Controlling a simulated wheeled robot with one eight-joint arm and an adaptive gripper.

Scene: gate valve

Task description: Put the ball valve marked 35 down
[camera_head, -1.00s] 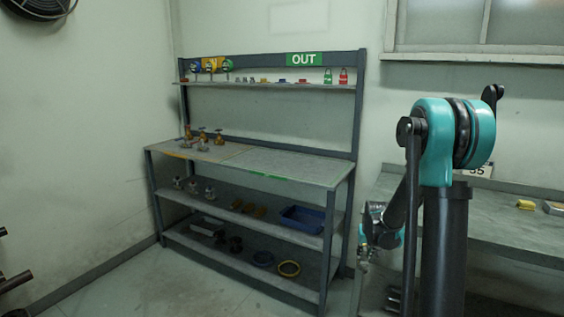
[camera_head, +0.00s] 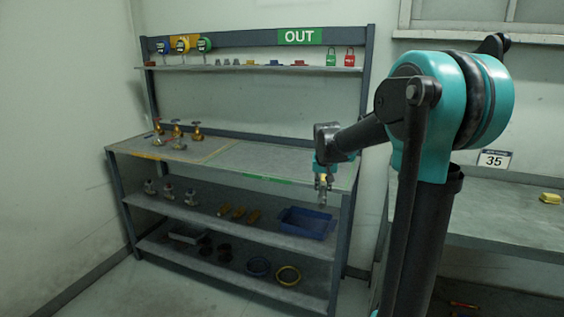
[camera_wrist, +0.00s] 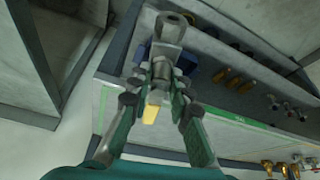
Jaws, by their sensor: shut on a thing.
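My gripper (camera_head: 322,178) is shut on a small ball valve (camera_head: 323,198) with a grey metal body. The valve hangs below the gripper, in front of the right end of the OUT rack in the head view. In the wrist view my gripper (camera_wrist: 160,84) has its fingers on both sides of the valve (camera_wrist: 168,38), and a yellow part shows between them. No number can be read on the valve. The rack's worktop (camera_head: 285,168) has a yellow-edged left area and a green-edged right area. The right area looks bare.
Brass valves (camera_head: 178,132) stand on the worktop's left area. Lower shelves hold a blue bin (camera_head: 306,222), grey valves (camera_head: 167,191) and rings (camera_head: 288,275). The OUT sign (camera_head: 299,37) is on the rack's top rail. A bench (camera_head: 500,215) with a 35 card (camera_head: 494,159) is at right.

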